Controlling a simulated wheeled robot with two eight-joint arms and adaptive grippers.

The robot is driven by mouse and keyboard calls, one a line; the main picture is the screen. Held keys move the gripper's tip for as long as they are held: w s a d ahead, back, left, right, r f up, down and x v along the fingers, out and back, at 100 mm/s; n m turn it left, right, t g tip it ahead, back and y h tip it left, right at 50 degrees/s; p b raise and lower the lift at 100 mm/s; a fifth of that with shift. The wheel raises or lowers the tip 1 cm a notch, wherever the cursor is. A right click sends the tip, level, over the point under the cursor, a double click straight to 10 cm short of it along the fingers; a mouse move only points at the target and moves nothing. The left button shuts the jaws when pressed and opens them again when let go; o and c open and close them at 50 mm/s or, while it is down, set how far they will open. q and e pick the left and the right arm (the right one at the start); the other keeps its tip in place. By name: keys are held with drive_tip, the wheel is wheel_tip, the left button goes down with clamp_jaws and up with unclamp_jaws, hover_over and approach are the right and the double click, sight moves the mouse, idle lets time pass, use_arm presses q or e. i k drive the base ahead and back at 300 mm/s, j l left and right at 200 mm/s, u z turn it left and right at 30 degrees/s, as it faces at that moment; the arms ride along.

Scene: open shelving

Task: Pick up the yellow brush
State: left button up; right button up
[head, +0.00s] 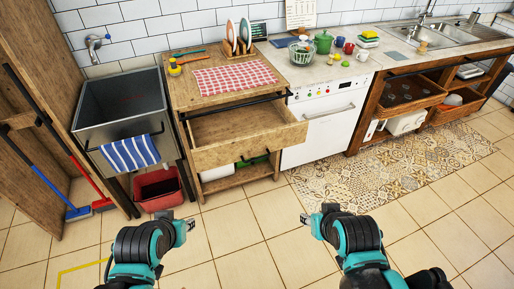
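A small yellow item (174,67), which may be the yellow brush, is at the left end of the wooden cabinet top, beside the checked cloth. It is too small to make out its bristles or handle. A tan, brush-like item (422,48) stands by the sink; its exact kind is unclear. My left gripper (186,228) and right gripper (310,221) are over the tiled floor, in front of the furniture and well apart from both items. I see nothing held in either, but their finger gaps are not clear.
The wooden cabinet's drawer (245,134) is pulled out toward me. A checked cloth (235,77) and dish rack (240,43) are on its top. A metal basin (120,97), red bin (160,188) and long-handled brooms (78,212) are left. The floor ahead is clear.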

sight(175, 70)
drive_tip(key=i+j+z, duration=0.45)
drive_tip(key=i+j, duration=0.3)
